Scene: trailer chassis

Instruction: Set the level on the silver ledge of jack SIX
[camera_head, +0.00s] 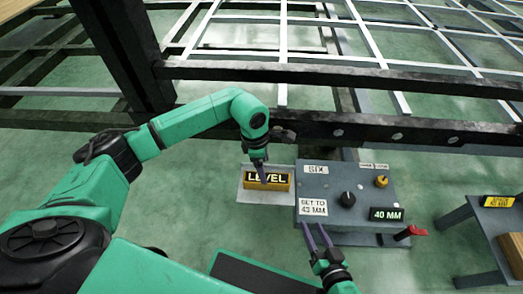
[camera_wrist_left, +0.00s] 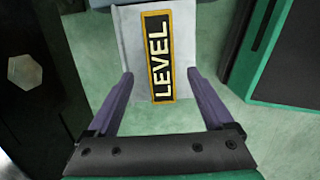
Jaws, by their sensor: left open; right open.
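The level (camera_head: 278,182), a yellow block with a black LEVEL label, lies on the silver ledge (camera_head: 262,197) at the left side of the grey jack SIX (camera_head: 330,182). My left gripper (camera_head: 263,180) points down at the level from above. In the left wrist view the level (camera_wrist_left: 161,50) shows between and beyond the open left fingers (camera_wrist_left: 160,75), on the pale ledge (camera_wrist_left: 130,45). No finger is clearly seen closed on it. My right gripper (camera_head: 317,230) is open and empty by the front edge of the jack, below its SET TO 43 MM label.
The jack carries a black knob (camera_head: 347,199), a yellow knob (camera_head: 381,181), a 40 MM display (camera_head: 386,214) and a red-handled lever (camera_head: 410,232). A dark chassis beam (camera_head: 400,130) runs behind it. A grey table (camera_head: 490,225) with a brown block stands at right.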

